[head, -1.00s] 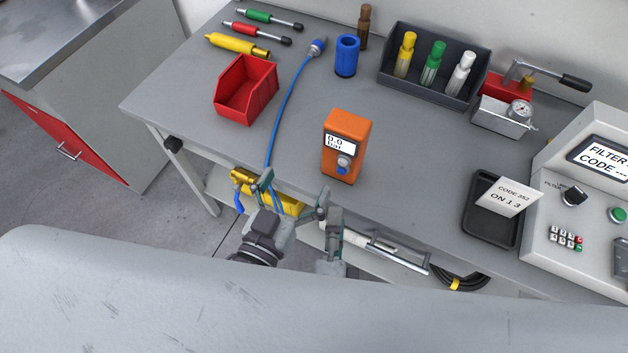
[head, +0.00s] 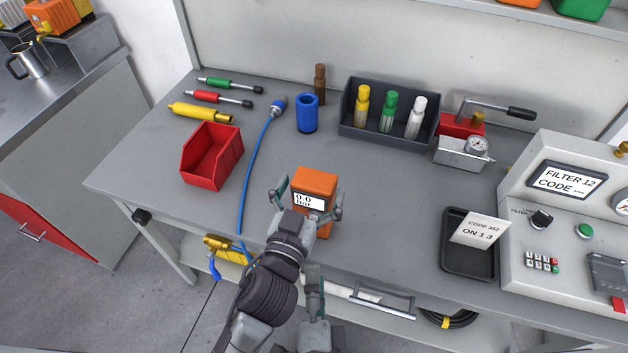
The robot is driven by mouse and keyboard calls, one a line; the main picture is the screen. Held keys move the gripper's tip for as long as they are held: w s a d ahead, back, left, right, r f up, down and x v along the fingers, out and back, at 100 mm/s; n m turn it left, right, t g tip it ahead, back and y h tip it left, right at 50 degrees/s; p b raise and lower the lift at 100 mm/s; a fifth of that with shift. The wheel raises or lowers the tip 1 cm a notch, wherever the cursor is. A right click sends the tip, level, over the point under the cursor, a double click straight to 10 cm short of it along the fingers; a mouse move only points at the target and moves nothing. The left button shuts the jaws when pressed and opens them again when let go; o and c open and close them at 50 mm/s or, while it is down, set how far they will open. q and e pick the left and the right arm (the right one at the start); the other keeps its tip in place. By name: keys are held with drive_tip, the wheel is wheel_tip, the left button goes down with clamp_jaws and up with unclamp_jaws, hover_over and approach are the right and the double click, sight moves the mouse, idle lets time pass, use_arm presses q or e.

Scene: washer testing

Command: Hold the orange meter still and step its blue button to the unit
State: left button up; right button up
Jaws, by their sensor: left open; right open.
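The orange meter (head: 315,180) stands upright near the front of the grey bench. Its screen (head: 308,202) reads 0.0, with a partly covered unit line below that looks like "bar". Its blue button is hidden behind my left gripper. My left gripper (head: 309,196) is open, with one finger at each side of the meter; I cannot tell whether they touch it. My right gripper (head: 314,280) is open and empty, lower down in front of the bench's front edge and partly hidden by my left arm.
A red bin (head: 212,155) and a blue hose (head: 247,180) lie to the left. A black tray (head: 468,262) with a code card (head: 480,231) and a test console (head: 560,215) stand to the right. Bench space beside the meter is clear.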

use_arm(q)
drive_tip(key=shift+x, duration=0.8)
drive_tip(key=shift+c, duration=0.2)
drive_tip(key=c, duration=1.6)
